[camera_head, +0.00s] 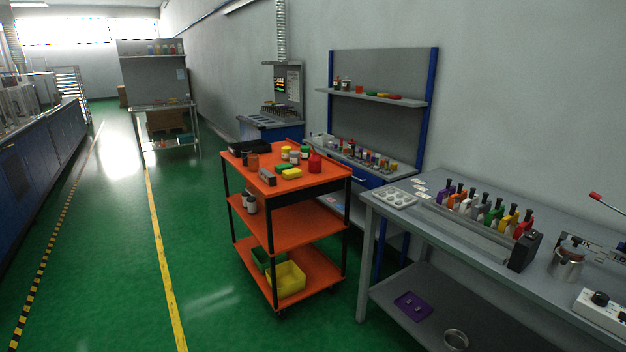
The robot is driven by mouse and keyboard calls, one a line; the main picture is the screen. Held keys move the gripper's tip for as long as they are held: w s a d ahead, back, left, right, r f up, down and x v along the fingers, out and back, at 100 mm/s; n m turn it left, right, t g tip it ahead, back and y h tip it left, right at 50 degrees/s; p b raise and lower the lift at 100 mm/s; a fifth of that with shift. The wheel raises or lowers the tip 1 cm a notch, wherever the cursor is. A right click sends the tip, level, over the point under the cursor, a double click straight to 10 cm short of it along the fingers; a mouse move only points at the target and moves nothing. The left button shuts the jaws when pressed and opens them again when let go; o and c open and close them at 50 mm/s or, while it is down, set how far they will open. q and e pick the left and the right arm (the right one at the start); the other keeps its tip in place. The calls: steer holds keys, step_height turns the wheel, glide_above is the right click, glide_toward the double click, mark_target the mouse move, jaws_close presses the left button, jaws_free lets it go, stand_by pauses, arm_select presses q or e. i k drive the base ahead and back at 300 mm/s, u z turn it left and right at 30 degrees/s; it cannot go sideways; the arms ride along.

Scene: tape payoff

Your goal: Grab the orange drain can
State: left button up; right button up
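An orange cart (285,232) stands in the middle with small cans on its top shelf. An orange-brown can (253,162) stands upright at the left of that shelf, and a red can (315,163) stands toward the right. I cannot tell which of these is the drain can. Neither of my grippers is in view.
Yellow and green boxes (291,174) and a grey block (267,177) share the cart top. Green floor (205,270) is clear left of the cart.

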mark_target(253, 159)
steer(key=u, duration=0.05)
steer(key=i, duration=3.4)
steer(key=u, duration=0.25)
